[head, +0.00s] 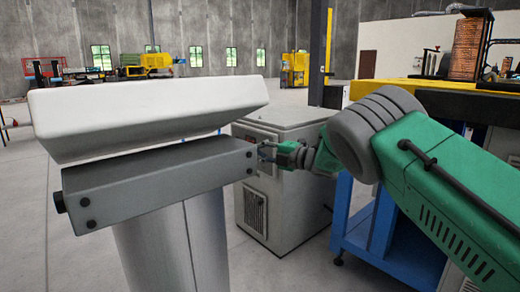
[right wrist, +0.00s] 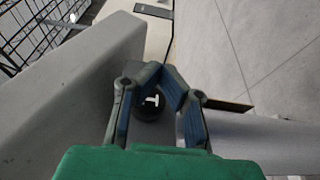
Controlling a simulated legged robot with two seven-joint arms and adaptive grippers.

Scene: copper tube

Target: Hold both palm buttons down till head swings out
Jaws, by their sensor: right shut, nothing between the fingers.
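A grey control box (head: 160,180) with a white sloped cover (head: 150,112) sits on a pale column (head: 172,250). A black palm button (head: 58,202) sticks out of its left end, with no gripper on it. My right gripper (head: 266,152) is at the box's right end, shut and empty. In the right wrist view, my right gripper (right wrist: 163,72) has its fingers shut in front of a black round button (right wrist: 152,108) with a white mark. I cannot tell whether they touch it or whether it is pressed. My left gripper is out of view.
A grey cabinet (head: 280,190) stands behind the box. A blue stand (head: 385,245) with a yellow-edged machine (head: 400,90) and a copper coil (head: 466,50) is at the right, partly behind my right arm. Open floor (head: 40,260) lies at the left.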

